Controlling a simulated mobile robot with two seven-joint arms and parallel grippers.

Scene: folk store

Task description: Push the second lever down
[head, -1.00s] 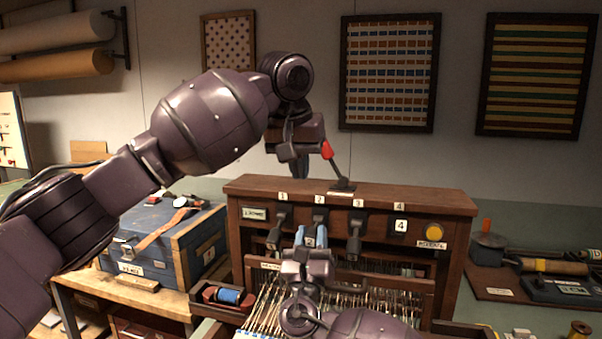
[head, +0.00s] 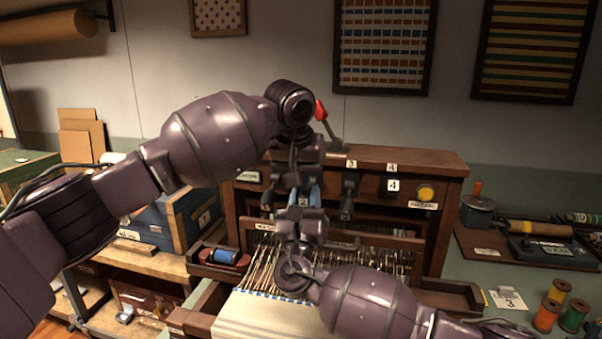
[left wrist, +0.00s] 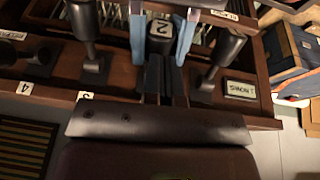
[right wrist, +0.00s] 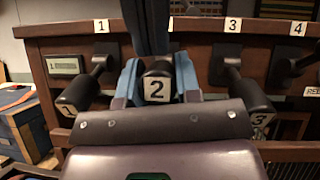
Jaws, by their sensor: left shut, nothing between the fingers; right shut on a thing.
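Lever 2 (right wrist: 157,88) has a dark knob with a white "2" tag and sits on the front of a wooden loom cabinet (head: 405,160). My right gripper (right wrist: 157,80) has its blue fingers on both sides of this knob, shut on it. My left gripper (head: 303,180) comes down from above, shut and empty. Its dark fingertips are just behind the knob in the right wrist view; contact is unclear. In the left wrist view the dark fingers (left wrist: 164,80) point at the tagged knob. Lever 1 (right wrist: 82,92) and lever 3 (right wrist: 248,95) flank it.
A red-handled lever (head: 321,110) rises from the cabinet top, close behind my left gripper. Threads and cloth (head: 265,312) lie below. Spools (head: 547,315) stand at the right, a blue chest (head: 150,225) at the left.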

